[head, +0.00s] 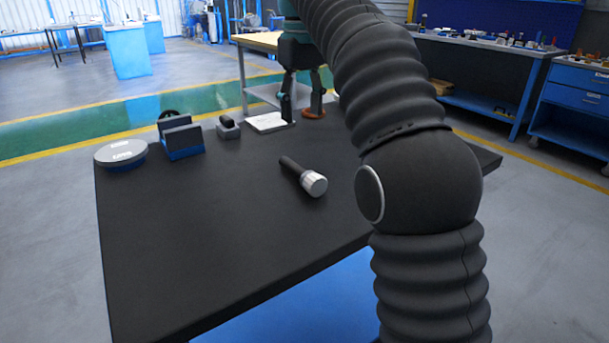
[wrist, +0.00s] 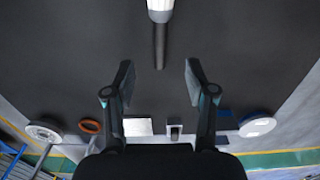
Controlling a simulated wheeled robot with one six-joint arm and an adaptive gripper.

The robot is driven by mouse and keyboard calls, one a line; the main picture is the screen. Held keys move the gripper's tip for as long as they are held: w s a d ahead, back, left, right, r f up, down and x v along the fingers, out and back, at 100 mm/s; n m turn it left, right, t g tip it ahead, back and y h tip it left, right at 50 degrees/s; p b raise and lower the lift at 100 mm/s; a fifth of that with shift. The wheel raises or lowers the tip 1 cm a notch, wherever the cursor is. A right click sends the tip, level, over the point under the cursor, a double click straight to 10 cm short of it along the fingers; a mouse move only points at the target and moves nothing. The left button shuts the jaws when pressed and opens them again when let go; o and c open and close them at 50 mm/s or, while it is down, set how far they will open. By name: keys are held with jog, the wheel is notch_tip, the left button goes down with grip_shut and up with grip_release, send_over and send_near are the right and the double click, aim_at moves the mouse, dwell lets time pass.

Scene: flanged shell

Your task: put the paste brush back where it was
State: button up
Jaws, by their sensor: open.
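What looks like the paste brush, a black handle with a silver-white cylindrical end, lies on the dark tabletop (head: 190,240) near its middle (head: 305,180). In the wrist view its black handle (wrist: 159,45) points toward the gap between my fingers, and its pale end is cut off by the top edge. My gripper (head: 302,108) is open and empty, fingers downward, near the table's far edge and beyond the brush. In the wrist view my gripper (wrist: 158,80) has its fingers spread wide, with bare tabletop between them.
Along the far edge stand a grey disc (head: 120,153), a blue-and-black block (head: 181,138), a small grey block with a black top (head: 228,128), a white plate (head: 268,122) and an orange ring (head: 314,113). Another round piece (wrist: 43,132) shows in the wrist view. The table's near left is clear.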

jog(key=b, duration=0.2)
send_over(300, 168)
jog(key=f, duration=0.8)
jog(key=shift+s+d, duration=0.2)
jog(key=shift+s, duration=0.1)
jog(key=shift+w+a+f+b, duration=0.1)
jog(key=shift+w+f+b, duration=0.2)
jog(key=shift+f, duration=1.1)
jog(key=shift+w+a+f+b, duration=0.1)
jog(key=shift+f+b, duration=0.3)
jog(key=shift+f, duration=1)
grip_shut()
